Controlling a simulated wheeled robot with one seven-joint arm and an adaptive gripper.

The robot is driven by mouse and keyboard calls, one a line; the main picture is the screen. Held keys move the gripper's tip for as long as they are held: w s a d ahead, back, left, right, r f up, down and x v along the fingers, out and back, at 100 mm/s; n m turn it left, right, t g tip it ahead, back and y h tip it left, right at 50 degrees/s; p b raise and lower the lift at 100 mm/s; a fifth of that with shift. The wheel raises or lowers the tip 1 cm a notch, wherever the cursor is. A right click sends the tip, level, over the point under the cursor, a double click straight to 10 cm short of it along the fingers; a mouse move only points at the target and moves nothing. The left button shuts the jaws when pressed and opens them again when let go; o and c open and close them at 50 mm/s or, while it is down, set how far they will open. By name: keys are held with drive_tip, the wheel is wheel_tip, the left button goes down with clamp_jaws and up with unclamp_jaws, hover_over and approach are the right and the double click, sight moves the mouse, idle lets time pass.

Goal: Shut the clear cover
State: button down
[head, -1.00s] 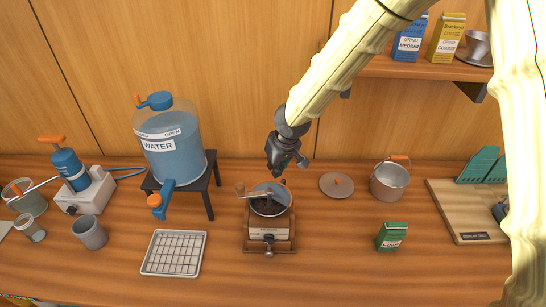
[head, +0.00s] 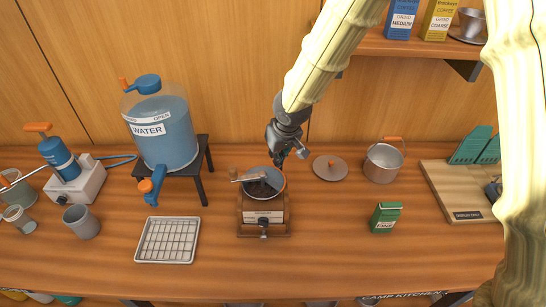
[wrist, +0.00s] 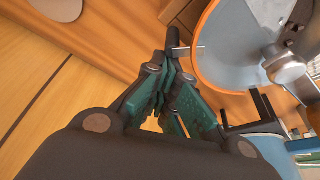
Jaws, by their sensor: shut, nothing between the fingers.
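A coffee grinder with a wooden body (head: 263,216) stands on the counter, with dark beans showing in its top and a crank on its left. Its clear cover with an orange rim (head: 284,181) is at the top; how far it stands open is hard to tell. The orange rim and see-through face of the cover (wrist: 203,62) fill the upper right of the wrist view. My gripper (head: 281,165) is shut and empty, just behind and right of the grinder top. In the wrist view the closed fingers (wrist: 172,75) are close beside the rim; contact is unclear.
A water tank (head: 165,135) on a black stand is left of the grinder. A wire-rack tray (head: 166,240) lies front left. A round lid (head: 330,168), a pot (head: 383,163) and a green box (head: 385,217) are to the right. The counter before the grinder is clear.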

drive_tip(key=shift+s+d, duration=0.2)
drive_tip(key=shift+d, duration=0.3)
drive_tip(key=shift+a, duration=0.25)
drive_tip(key=shift+w+a, duration=0.25)
drive_tip(key=shift+a, duration=0.35)
